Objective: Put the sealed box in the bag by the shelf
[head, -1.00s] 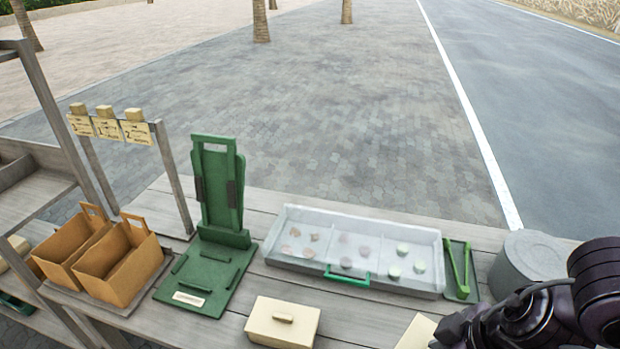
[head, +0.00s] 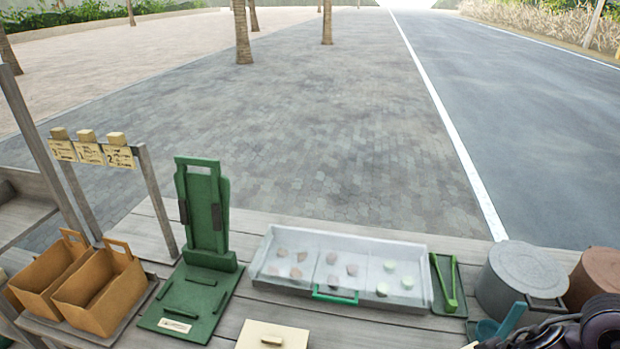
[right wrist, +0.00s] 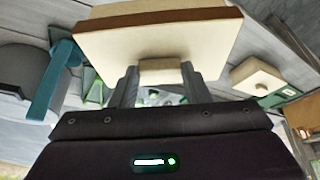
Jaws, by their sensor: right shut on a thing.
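My right gripper (right wrist: 158,88) is shut on the small handle of a box (right wrist: 160,35) with a cream lid and a brown side, seen in the right wrist view. The held box appears in one piece, its lid on. In the head view only my dark right arm shows at the bottom right corner; the gripper's fingers are out of frame there. Two open brown bags with handles, a front bag (head: 100,297) and a rear bag (head: 48,277), stand side by side at the left near the wooden shelf (head: 22,212). My left gripper is not in view.
Another cream lidded box (head: 272,336) sits at the bottom edge. A green stand (head: 205,250) is right of the bags. A clear-covered tray (head: 345,270), green tongs (head: 446,285), a grey pot (head: 520,277) and a brown pot (head: 596,277) line the table. A signpost (head: 90,152) rises behind the bags.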

